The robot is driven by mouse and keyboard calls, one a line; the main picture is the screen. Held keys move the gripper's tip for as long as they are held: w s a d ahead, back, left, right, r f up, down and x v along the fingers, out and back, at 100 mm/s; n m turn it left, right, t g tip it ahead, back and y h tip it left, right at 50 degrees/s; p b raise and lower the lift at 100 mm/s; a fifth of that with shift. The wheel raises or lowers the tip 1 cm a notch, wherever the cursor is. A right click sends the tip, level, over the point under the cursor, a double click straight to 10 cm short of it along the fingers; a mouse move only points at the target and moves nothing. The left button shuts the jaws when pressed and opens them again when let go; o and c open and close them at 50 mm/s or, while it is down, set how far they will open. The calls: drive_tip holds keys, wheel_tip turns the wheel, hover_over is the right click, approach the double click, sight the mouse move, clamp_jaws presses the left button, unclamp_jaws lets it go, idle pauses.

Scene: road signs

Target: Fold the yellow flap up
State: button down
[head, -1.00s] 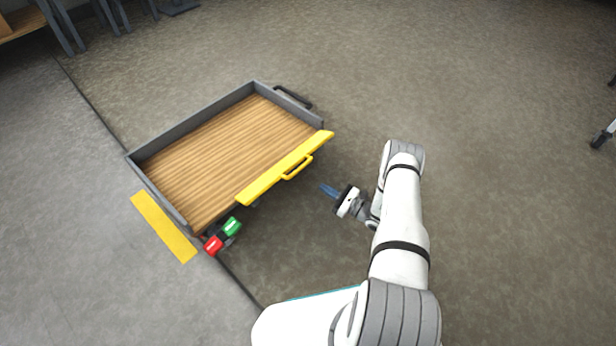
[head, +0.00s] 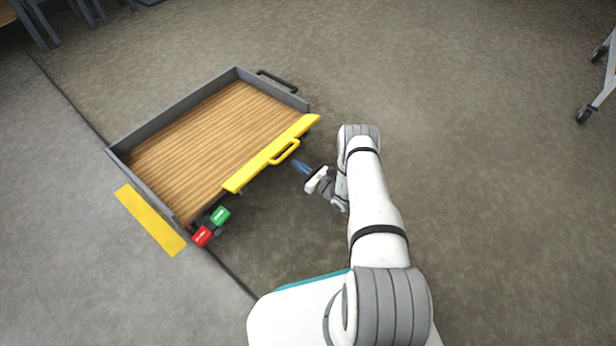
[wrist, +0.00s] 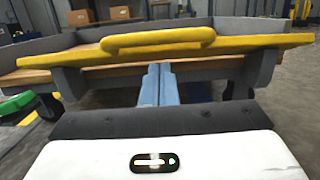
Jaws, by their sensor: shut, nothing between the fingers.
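The yellow flap (head: 248,172) runs along the near right side of a wooden-decked cart and lies folded out, roughly level. Its yellow handle (head: 285,152) stands at its outer side. In the wrist view the flap (wrist: 255,42) shows nearly edge-on, with the handle (wrist: 158,40) across the upper middle. My gripper (head: 296,164) is just outside the handle, to its lower right in the head view. Its blue fingers (wrist: 159,82) are shut together and empty. In the wrist view their tips appear below the flap's edge. I see no clear contact.
The cart's deck (head: 200,140) is empty, with grey walls on its other sides. Red (head: 202,236) and green (head: 220,215) blocks sit by its near corner. A yellow floor strip (head: 150,220) lies at left. The floor to the right is clear up to a wheeled frame (head: 600,90).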

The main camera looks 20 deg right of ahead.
drive_tip(key=shift+w+a+r, duration=0.2)
drive_tip(key=shift+w+r, duration=0.05)
drive_tip(key=shift+r, duration=0.2)
drive_tip(key=shift+w+a+r, duration=0.15)
drive_tip(key=shift+w+r, duration=0.05)
drive_tip(key=shift+r, duration=0.2)
